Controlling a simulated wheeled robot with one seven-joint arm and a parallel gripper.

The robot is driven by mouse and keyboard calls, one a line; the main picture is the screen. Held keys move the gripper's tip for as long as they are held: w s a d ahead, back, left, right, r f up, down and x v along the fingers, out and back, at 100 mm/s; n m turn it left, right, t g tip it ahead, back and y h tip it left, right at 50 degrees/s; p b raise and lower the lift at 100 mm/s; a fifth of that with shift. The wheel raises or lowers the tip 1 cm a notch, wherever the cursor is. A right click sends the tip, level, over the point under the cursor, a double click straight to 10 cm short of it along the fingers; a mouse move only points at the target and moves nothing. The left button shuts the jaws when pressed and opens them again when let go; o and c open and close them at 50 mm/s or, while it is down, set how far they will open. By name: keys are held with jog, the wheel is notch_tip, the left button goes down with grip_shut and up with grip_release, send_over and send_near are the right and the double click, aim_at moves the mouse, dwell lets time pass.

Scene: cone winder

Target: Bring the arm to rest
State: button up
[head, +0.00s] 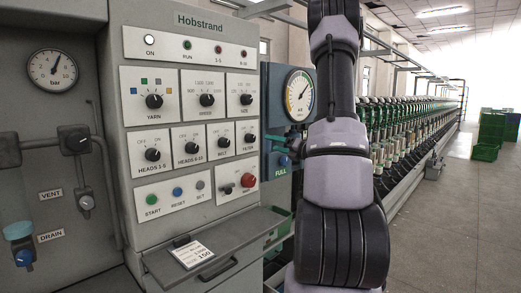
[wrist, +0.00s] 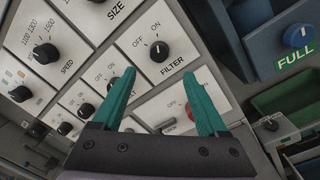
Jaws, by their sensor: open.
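My arm (head: 338,170) stands upright in the middle of the head view, in front of the machine. The fingers point toward the control panel, near the FILTER knob (wrist: 159,51). I cannot tell how far they are from the panel, but no contact shows.
The grey Hobstrand panel (head: 200,50) with knobs and buttons stands left of my arm. A ledge with a card (head: 191,254) juts out below it. A round gauge (head: 299,95) sits close beside my arm. Green crates (head: 490,130) stand far right; the floor (head: 455,225) there is clear.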

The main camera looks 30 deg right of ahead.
jog(key=s+a+r+n+g+y, duration=0.2)
jog(key=a+r+n+g+y, duration=0.1)
jog(key=a+n, duration=0.3)
jog(key=s+a+r+n+g+y, duration=0.2)
jog(key=s+a+n+g, duration=0.15)
jog(key=a, duration=0.55)
jog(key=s+a+r+n+g+h, duration=0.1)
jog(key=s+a+n+g, duration=0.5)
jog(key=s+a+n, duration=0.45)
jog(key=s+d+r+n+t+h, duration=0.2)
jog(key=s+n+h, duration=0.6)
jog(key=n, duration=0.8)
jog(key=s+d+r, duration=0.1)
jog(key=s, duration=0.1)
jog(key=shift+s+n+h, duration=0.3)
jog(key=shift+s, duration=0.1)
jog(key=shift+d+r+t, duration=0.1)
jog(key=shift+t, duration=0.15)
